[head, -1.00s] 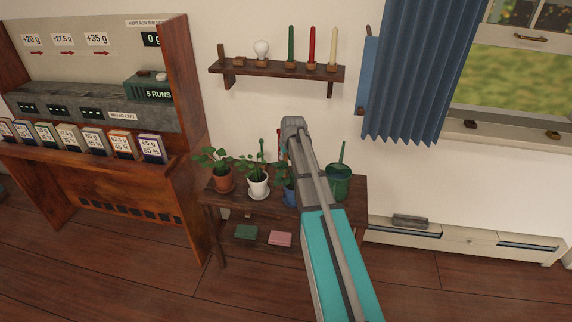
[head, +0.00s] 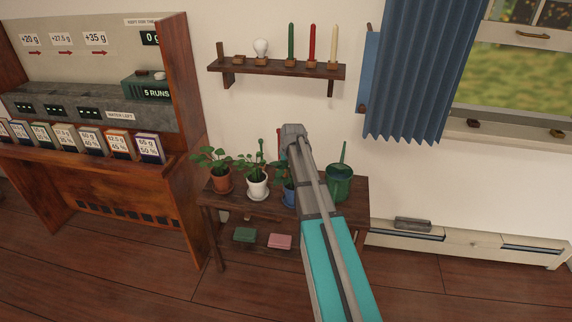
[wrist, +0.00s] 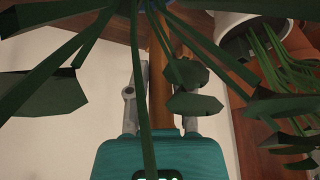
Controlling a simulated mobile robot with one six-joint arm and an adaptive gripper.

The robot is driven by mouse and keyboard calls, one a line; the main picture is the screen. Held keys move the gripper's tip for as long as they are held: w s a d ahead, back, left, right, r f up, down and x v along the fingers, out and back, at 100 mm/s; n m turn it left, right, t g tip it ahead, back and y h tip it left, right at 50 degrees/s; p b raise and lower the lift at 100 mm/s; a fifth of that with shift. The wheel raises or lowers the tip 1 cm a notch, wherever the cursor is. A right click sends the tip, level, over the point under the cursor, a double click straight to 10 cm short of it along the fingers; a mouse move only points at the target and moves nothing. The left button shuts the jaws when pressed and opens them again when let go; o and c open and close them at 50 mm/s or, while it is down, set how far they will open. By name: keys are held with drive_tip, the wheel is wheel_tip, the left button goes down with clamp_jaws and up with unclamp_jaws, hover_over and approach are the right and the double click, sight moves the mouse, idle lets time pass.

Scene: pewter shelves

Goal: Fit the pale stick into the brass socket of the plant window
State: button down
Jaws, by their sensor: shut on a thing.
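The pale stick (head: 334,45) stands upright at the right end of the wall shelf, in a small wooden holder, beside a red and a green stick. A small brass-coloured fitting (head: 557,133) sits on the window sill at the right; I cannot tell whether it is the socket. My gripper (head: 290,135) is over the plant table, well below the shelf, its fingertips hidden by the arm. In the wrist view my gripper (wrist: 162,85) is shut on a brown stick-like thing (wrist: 160,75), partly covered by leaves. Its far end is hidden.
The plant table (head: 355,187) holds several potted plants, including a white pot (head: 257,186), and a green watering can (head: 339,182). The wall shelf (head: 275,69) also carries a bulb (head: 261,47). A blue curtain (head: 415,75) hangs beside the window. A wooden cabinet (head: 110,180) stands left.

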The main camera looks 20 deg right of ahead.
drive_tip(key=shift+f, duration=0.2)
drive_tip(key=c, duration=0.5)
unclamp_jaws()
drive_tip(key=shift+r, duration=0.25)
drive_tip(key=p+v, duration=1.1)
drive_tip(key=v, duration=0.1)
idle(0.6)
drive_tip(key=s+a+g, duration=0.1)
drive_tip(key=s+a, duration=0.5)
drive_tip(key=s, duration=0.2)
drive_tip(key=s+a+f+g, duration=0.1)
drive_tip(key=s+a+g, duration=0.1)
drive_tip(key=s+a, duration=0.5)
drive_tip(key=s+a+g, duration=0.1)
drive_tip(key=s+a, duration=0.5)
drive_tip(key=s, duration=0.3)
drive_tip(key=shift+a+f+n+g, duration=0.2)
drive_tip(key=shift+f+n+g, duration=0.1)
drive_tip(key=shift+n, duration=0.1)
drive_tip(key=shift+r, duration=0.1)
